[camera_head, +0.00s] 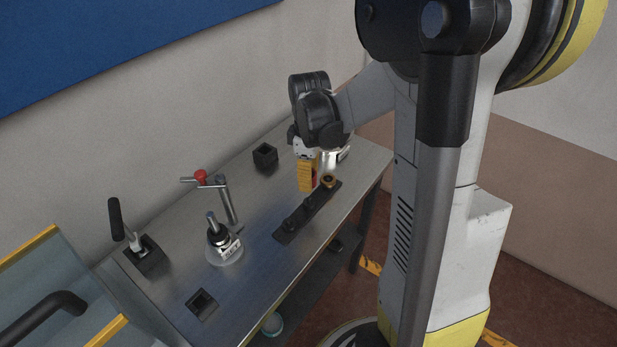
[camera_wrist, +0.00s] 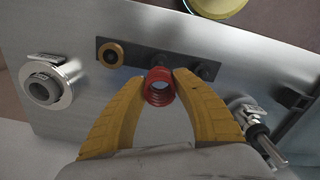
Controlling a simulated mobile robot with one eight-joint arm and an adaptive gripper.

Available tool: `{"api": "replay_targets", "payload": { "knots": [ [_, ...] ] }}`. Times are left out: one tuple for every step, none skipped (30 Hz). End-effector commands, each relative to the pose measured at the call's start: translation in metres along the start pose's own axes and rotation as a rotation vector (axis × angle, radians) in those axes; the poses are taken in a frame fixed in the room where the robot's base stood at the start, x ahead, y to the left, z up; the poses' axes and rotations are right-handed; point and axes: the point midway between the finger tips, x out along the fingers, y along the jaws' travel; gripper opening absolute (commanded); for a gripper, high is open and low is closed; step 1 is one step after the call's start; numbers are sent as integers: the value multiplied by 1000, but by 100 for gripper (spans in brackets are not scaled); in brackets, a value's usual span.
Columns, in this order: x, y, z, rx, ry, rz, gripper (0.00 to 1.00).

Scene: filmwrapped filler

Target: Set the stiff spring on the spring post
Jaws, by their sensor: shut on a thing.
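The red coil spring (camera_wrist: 159,92) sits between the yellow fingertips of my gripper (camera_wrist: 160,88), seen nearly end-on in the wrist view. The fingers are shut on it. It lies over or just in front of the black strip (camera_wrist: 135,57); I cannot tell whether it still touches a peg there. In the head view my gripper (camera_head: 309,174) is low over the far end of the strip, and the spring is mostly hidden. A labelled metal post on a round base (camera_head: 222,243) stands nearer. Another labelled flanged metal part (camera_wrist: 55,84) shows left in the wrist view. No label is readable.
An orange ring (camera_head: 328,180) sits on the strip's far end. The table's front edge runs close to the strip.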

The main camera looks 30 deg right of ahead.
Motion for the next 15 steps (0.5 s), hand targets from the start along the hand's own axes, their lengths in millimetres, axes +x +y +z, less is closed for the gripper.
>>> {"api": "replay_targets", "payload": {
  "knots": [
    [8, 0, 0, 0, 0, 0, 3],
    [11, 0, 0, 0, 0, 0, 3],
    [16, 0, 0, 0, 0, 0, 3],
    [19, 0, 0, 0, 0, 0, 3],
    [22, 0, 0, 0, 0, 0, 3],
    [26, 0, 0, 0, 0, 0, 3],
    [29, 0, 0, 0, 0, 0, 3],
    [32, 0, 0, 0, 0, 0, 3],
    [35, 0, 0, 0, 0, 0, 3],
    [38, 0, 0, 0, 0, 0, 3],
    [39, 0, 0, 0, 0, 0, 3],
    [41, 0, 0, 0, 0, 0, 3],
    [42, 0, 0, 0, 0, 0, 3],
    [43, 0, 0, 0, 0, 0, 3],
    [44, 0, 0, 0, 0, 0, 3]
  ]
}}
